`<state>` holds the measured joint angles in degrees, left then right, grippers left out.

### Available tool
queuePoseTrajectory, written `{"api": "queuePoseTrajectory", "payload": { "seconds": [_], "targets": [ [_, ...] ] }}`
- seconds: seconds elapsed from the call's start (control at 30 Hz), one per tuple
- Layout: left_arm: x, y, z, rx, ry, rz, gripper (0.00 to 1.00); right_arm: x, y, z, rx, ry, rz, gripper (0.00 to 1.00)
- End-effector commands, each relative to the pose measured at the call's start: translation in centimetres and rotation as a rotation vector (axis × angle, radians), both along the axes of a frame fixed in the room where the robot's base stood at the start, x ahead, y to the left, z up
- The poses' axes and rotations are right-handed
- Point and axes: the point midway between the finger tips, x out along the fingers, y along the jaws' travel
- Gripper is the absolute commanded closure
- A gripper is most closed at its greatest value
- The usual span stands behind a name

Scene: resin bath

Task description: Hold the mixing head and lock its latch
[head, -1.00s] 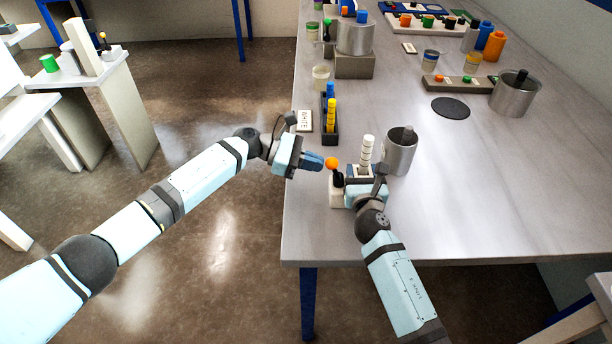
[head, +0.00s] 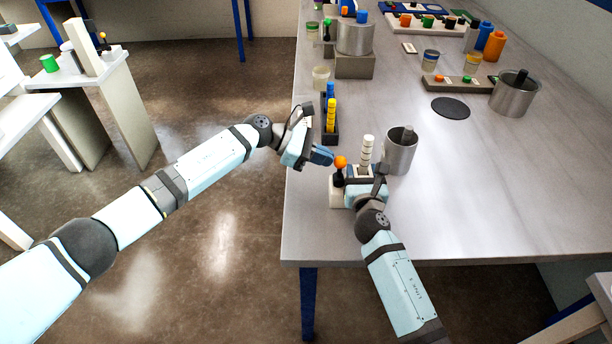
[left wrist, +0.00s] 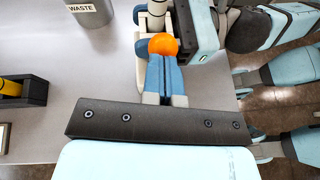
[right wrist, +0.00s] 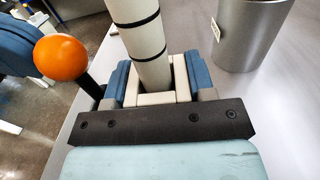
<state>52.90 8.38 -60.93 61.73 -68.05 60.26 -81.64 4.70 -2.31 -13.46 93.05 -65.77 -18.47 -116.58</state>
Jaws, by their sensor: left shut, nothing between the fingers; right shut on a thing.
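The mixing head is a pale base (head: 337,193) near the table's front left corner, with an upright white black-ringed column (head: 366,152). Its latch is a black lever with an orange ball knob (head: 341,162), on the left side of the base. My right gripper (right wrist: 150,92) is shut on the pale block at the column's foot. My left gripper (head: 331,157) is shut and empty. Its blue fingertips are against or very close to the knob, from the left; the left wrist view shows the knob (left wrist: 163,45) right at the tips. The lever's pivot is hidden there.
A metal cup (head: 401,153) stands just right of the mixing head; its WASTE label shows in the left wrist view. A dark rack with a yellow bottle (head: 331,115) lies behind my left gripper. The table (head: 470,200) is clear on the right front.

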Motion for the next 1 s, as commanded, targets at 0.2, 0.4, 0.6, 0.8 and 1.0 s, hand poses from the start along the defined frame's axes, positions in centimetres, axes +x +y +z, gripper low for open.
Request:
{"api": "queuePoseTrajectory", "payload": {
  "seconds": [0.2, 0.4, 0.6, 0.8, 1.0],
  "targets": [
    [0.0, 0.0, 0.0, 0.0, 0.0, 0.0, 1.0, 0.0, 0.0, 0.0, 0.001, 0.0, 0.0, 0.86],
    [0.4, 1.4, 0.9, 0.0, -0.002, 0.001, 1.0, 0.0, 0.0, 0.0, 0.001, 0.0, 0.0, 0.86],
    [1.1, 4.6, 3.1, 0.0, -0.003, 0.003, 1.0, 0.0, 0.0, 0.0, 0.001, 0.0, 0.0, 0.86],
    [1.6, 7.1, 4.8, 0.0, -0.001, 0.002, 1.0, 0.0, 0.0, 0.0, 0.0, 0.0, 0.0, 0.86],
    [1.8, 8.1, 5.6, 0.0, 0.0, 0.0, 1.0, 0.0, 0.0, 0.0, 0.0, 0.0, 0.0, 0.86]
  ]
}}
